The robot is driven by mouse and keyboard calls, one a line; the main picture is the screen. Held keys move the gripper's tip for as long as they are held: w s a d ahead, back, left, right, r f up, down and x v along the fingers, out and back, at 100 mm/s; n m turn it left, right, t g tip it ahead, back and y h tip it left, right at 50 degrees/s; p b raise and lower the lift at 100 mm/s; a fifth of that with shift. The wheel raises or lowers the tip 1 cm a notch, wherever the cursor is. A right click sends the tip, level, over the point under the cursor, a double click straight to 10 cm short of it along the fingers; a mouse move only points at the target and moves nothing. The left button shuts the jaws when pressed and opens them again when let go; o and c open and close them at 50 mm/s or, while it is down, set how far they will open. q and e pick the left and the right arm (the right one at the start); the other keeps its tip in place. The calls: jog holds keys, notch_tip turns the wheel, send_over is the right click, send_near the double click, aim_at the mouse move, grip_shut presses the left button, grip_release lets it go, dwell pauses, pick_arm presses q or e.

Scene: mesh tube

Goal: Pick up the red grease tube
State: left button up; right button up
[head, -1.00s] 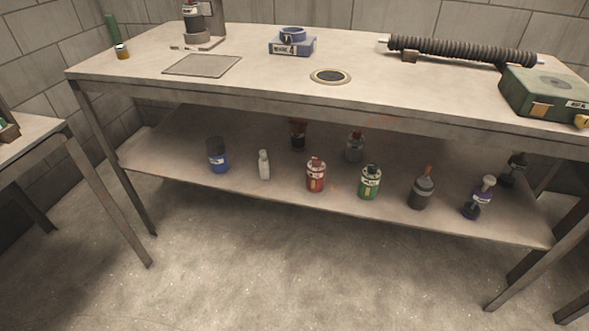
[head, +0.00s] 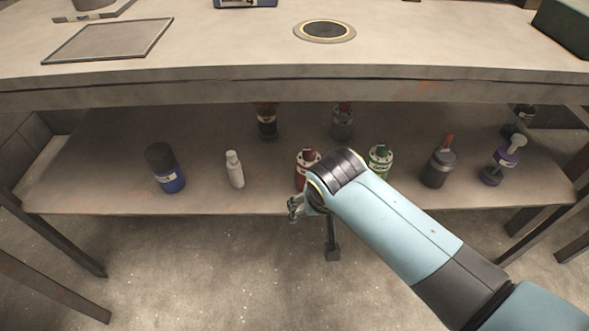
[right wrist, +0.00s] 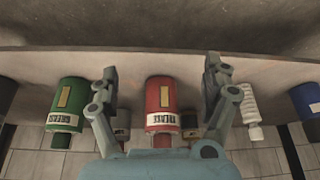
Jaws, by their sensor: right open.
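The red grease tube (head: 304,164) stands on the lower shelf (head: 205,190), partly hidden behind my right arm in the head view. In the right wrist view the red tube (right wrist: 163,95) shows in the middle with a pale label band, between the two spread fingers of my right gripper (right wrist: 161,80). The fingers are open and I see no contact with the tube. My left gripper is not in view.
A dark bottle (head: 439,167) and a purple one (head: 500,165) are farther right. The tabletop edge (head: 230,88) overhangs the shelf.

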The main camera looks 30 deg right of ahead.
aim_at(308, 172)
jog(key=w+d, duration=0.1)
jog(key=w, duration=0.1)
jog(key=w+b, duration=0.1)
jog(key=w+d, duration=0.1)
jog(key=w, duration=0.1)
jog(key=shift+w+d+f+b, duration=0.1)
jog(key=shift+w+d+b, duration=0.2)
jog(key=shift+d, duration=0.05)
jog(key=shift+w+d+b, duration=0.3)
jog(key=shift+w, duration=0.3)
jog(key=shift+w+d+b, duration=0.25)
jog(key=shift+w+d, duration=0.05)
jog(key=shift+w, duration=0.3)
jog(key=shift+w+d+f+b, duration=0.25)
jog(key=shift+w+b, duration=0.1)
jog(key=shift+w, duration=0.15)
jog(key=shift+w+d+f+b, duration=0.2)
jog(key=shift+w+f+b, duration=0.1)
jog(key=shift+w, duration=0.15)
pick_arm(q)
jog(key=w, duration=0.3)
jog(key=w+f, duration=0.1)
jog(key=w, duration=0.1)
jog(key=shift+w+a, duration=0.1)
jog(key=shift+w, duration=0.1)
pick_arm(e)
jog(key=c, duration=1.4)
